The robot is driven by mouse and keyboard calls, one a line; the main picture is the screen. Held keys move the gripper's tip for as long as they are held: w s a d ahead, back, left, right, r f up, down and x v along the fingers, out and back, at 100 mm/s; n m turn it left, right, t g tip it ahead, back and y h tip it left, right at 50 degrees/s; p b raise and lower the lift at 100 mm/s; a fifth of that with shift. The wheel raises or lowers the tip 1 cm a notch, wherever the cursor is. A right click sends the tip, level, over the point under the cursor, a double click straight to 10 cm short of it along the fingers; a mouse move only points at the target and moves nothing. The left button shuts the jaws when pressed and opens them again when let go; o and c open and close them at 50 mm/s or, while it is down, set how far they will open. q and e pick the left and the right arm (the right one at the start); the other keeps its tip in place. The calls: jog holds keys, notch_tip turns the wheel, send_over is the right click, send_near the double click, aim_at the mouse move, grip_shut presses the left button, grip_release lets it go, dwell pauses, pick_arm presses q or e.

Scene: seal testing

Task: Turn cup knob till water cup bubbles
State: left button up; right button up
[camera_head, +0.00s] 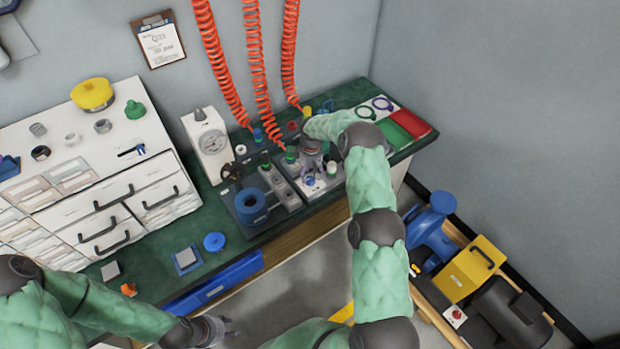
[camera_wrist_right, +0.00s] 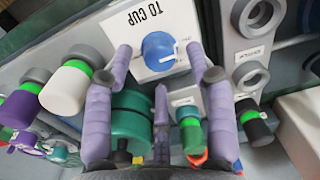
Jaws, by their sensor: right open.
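The blue cup knob (camera_wrist_right: 158,52) has a white pointer line and sits on a white plate (camera_wrist_right: 140,22) printed "TO CUP", seen upside down in the right wrist view. My right gripper (camera_wrist_right: 159,47) is open, with one lilac finger on each side of the knob; I cannot tell whether they touch it. In the head view my right gripper (camera_head: 311,166) hangs over the bench fixture. My left gripper (camera_head: 218,330) is low in the head view, away from the bench; its jaws are too small to read. I cannot identify the water cup or any bubbles.
Red coiled hoses (camera_head: 258,80) hang down to the fixture. A dial gauge (camera_head: 211,140) stands left of it, and a blue round part (camera_head: 250,205) is nearby. Green-banded fittings (camera_wrist_right: 66,88) flank the knob.

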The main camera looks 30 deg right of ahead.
jog(key=shift+f, duration=0.9)
grip_shut()
jog(key=shift+m, duration=0.4)
jog(key=m+b, duration=0.1)
jog(key=m, duration=0.3)
jog(key=shift+m, duration=0.3)
jog(key=m+b, duration=0.1)
jog(key=m, duration=0.5)
jog(key=shift+r+t, duration=0.15)
jog(key=shift+t, duration=0.15)
jog(key=shift+m, duration=0.3)
jog(key=shift+w, duration=0.1)
